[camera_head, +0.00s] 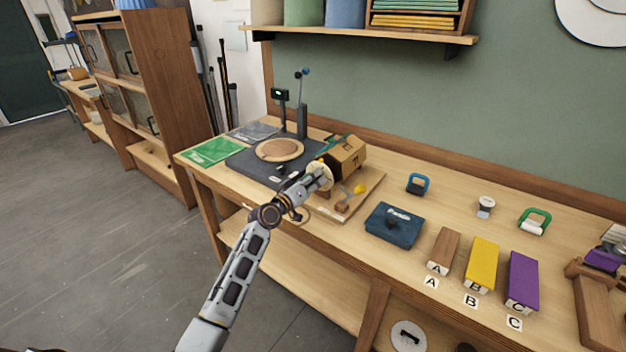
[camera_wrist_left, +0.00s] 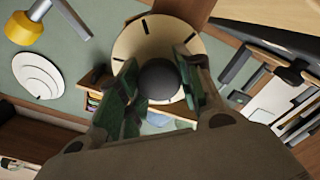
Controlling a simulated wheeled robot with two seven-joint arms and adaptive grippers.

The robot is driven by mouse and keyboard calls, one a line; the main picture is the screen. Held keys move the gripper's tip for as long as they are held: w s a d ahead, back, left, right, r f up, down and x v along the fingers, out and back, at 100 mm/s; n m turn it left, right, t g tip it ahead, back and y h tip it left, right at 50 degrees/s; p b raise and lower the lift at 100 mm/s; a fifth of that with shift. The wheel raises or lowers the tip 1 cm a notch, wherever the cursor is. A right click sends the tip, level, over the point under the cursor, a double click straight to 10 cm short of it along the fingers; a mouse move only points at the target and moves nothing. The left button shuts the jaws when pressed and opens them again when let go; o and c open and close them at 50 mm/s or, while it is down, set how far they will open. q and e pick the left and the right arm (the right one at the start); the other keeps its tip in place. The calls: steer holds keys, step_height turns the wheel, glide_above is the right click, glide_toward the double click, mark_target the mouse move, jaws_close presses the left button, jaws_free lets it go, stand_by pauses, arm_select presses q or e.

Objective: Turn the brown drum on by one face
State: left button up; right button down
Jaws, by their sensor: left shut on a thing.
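The brown drum (camera_head: 349,152) is a faceted block with a dark mark on one face. The gripper hides part of the disc in the head view. My right gripper is out of view.
A yellow-knobbed lever (camera_head: 360,189) stands close by on the board. A dark stand with a round wooden plate (camera_head: 280,150) is left of the drum. A blue box (camera_head: 393,225) and lettered blocks (camera_head: 481,263) lie to the right. Bare bench lies behind the box.

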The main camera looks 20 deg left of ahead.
arm_select(q)
steer(key=shift+n, duration=0.8)
steer(key=shift+n+p, duration=0.4)
steer(key=shift+n, duration=0.4)
steer(key=shift+a+n+p, duration=0.1)
steer(key=shift+n+p, duration=0.2)
steer(key=shift+n, duration=0.2)
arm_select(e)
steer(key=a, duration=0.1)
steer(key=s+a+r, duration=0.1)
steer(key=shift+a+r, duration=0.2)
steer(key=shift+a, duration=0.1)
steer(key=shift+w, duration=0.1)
